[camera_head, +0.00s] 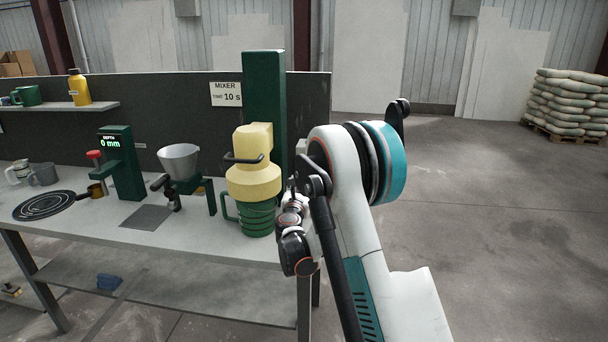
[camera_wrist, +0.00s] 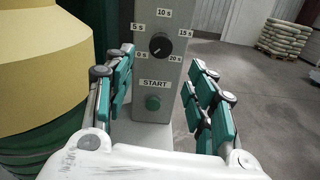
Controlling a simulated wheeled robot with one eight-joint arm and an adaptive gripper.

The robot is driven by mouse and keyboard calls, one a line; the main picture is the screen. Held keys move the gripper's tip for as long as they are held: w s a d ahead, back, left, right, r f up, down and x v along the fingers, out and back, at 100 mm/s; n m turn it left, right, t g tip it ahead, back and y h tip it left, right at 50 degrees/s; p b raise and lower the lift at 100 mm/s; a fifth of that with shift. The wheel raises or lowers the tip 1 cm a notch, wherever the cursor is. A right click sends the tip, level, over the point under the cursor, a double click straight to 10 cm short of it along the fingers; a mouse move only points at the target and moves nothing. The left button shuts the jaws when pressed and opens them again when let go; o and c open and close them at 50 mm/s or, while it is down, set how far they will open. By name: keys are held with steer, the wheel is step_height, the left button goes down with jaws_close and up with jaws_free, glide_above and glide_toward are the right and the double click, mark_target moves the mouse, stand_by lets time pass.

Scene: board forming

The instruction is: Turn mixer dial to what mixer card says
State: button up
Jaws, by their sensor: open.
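The mixer card (camera_head: 226,93) on the back panel reads "MIXER TIME 10 s". The mixer (camera_head: 254,175) has a yellow head, a green column and a green jug under it. In the wrist view its grey control panel (camera_wrist: 178,12) carries a black dial (camera_wrist: 160,44) with marks 0 s, 5 s, 10 s, 15 s and 20 s. The dial's pale pointer seems to face lower left, towards 0 s. My gripper (camera_wrist: 160,66) is open and empty, its fingers either side of the panel, apart from the dial. In the head view my arm hides the dial.
A green START button (camera_wrist: 153,103) is below the dial. The yellow mixer head fills the wrist view's left side. The depth gauge (camera_head: 121,163) and a grey funnel (camera_head: 179,160) stand left of the mixer on the bench (camera_head: 90,222). Open floor lies right.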

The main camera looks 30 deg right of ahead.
steer(key=b+x, duration=0.2)
steer(key=x, duration=1)
steer(key=shift+c, duration=0.6)
steer(key=c, duration=1)
